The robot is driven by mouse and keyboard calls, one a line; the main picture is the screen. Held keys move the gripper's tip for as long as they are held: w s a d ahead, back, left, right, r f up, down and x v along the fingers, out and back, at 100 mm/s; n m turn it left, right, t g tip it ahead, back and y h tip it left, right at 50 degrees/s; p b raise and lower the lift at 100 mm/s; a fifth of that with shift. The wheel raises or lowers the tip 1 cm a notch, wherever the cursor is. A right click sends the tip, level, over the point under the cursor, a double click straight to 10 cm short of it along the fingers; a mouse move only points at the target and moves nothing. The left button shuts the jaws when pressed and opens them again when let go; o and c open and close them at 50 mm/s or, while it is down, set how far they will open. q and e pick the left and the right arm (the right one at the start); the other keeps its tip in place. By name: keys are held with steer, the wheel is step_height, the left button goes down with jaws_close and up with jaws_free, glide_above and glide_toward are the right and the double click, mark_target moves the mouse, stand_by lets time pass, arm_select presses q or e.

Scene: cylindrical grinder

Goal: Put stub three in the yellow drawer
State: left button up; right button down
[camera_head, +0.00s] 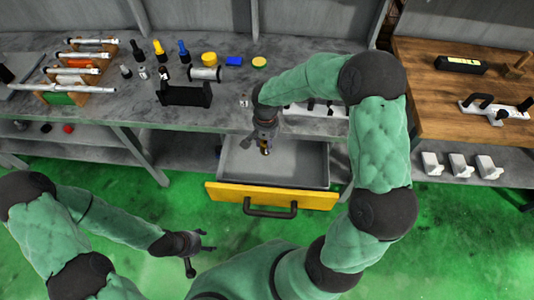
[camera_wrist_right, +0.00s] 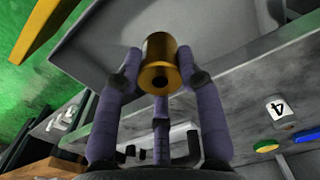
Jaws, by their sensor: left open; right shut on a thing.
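A brass-coloured stub (camera_wrist_right: 160,64) with a dark hole in its end is held between the fingers of my right gripper (camera_head: 262,138). It shows small in the head view (camera_head: 265,151), below the fingertips and above the drawer's inside. No number shows on it, so I cannot tell whether it is stub three. The yellow drawer (camera_head: 225,193) is pulled out under the bench, with its grey interior (camera_head: 305,168) looking empty where it shows. My left gripper (camera_head: 204,254) is open and empty over the green floor, left of and in front of the drawer.
The grey bench (camera_head: 225,115) overhangs the drawer's back. A pale stub marked 4 (camera_wrist_right: 279,108) stands on it, near the bench's edge. A black V-shaped rest (camera_head: 185,96) and several tools stand to the left. A wooden table (camera_head: 430,95) is at right.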

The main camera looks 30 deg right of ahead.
steer(key=d+f+m+b, duration=0.4)
steer(key=f+m+b, duration=0.2)
steer(key=f, duration=0.3)
steer(key=b, duration=0.4)
glide_above(274, 170)
steer(key=shift+f, duration=4.75)
steer(key=shift+f, duration=0.15)
steer(key=c, duration=1.2)
jaws_free()
steer(key=shift+f, duration=0.1)
steer(key=o, duration=0.4)
step_height(274, 170, up, 12)
steer(key=p, duration=0.5)
steer(key=shift+r, duration=0.2)
